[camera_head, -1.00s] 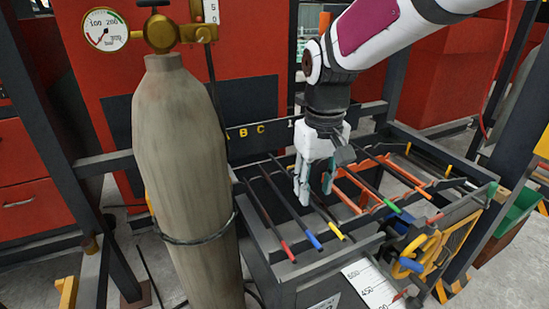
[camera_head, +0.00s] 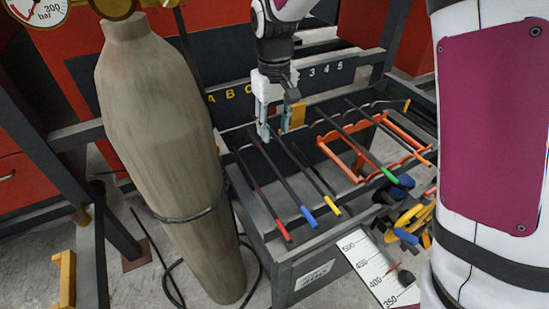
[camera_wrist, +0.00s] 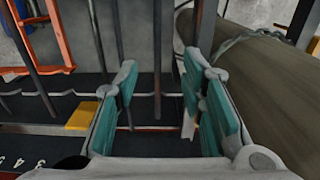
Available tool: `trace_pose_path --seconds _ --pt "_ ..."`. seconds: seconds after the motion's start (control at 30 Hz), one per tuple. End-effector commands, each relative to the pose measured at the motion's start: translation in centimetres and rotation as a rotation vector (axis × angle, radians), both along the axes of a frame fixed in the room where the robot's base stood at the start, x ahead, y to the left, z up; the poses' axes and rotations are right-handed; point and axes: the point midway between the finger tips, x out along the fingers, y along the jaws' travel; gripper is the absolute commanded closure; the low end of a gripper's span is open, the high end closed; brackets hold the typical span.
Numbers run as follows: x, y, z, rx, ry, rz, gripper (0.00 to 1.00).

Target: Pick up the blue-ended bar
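The blue-ended bar (camera_head: 292,188) lies in the rack, between a red-ended bar (camera_head: 268,205) and a yellow-ended bar (camera_head: 318,180). Its blue tip points toward the front. My gripper (camera_head: 274,132) is over the far part of these bars, near the back of the rack, with its fingers pointing down. In the wrist view my gripper (camera_wrist: 160,85) is open, with teal pads apart. A dark bar (camera_wrist: 158,50) runs between the fingers with gaps on both sides. It appears to be the blue-ended one, but its coloured end is out of that view.
A tall grey gas cylinder (camera_head: 160,130) stands left of the rack (camera_head: 285,262). Orange frames (camera_head: 345,160) and a green-ended bar (camera_head: 370,155) lie to the right. A lettered back plate (camera_head: 235,92) stands behind my gripper. Yellow clamps (camera_head: 410,215) are at the front right.

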Motion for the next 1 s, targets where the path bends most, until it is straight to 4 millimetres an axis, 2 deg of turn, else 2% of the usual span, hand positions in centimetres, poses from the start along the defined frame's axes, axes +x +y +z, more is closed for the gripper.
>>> trace_pose_path --seconds 0.17,0.5,0.77,1.0 --pt "-0.2 0.0 -1.6 -0.001 0.005 0.001 0.63" --pt "-0.2 -0.1 -7.4 -0.001 0.003 0.000 0.63" --pt "-0.4 -0.2 -9.1 -0.002 0.004 0.000 0.63" --pt "-0.8 -0.5 -12.2 -0.001 0.003 0.001 0.63"
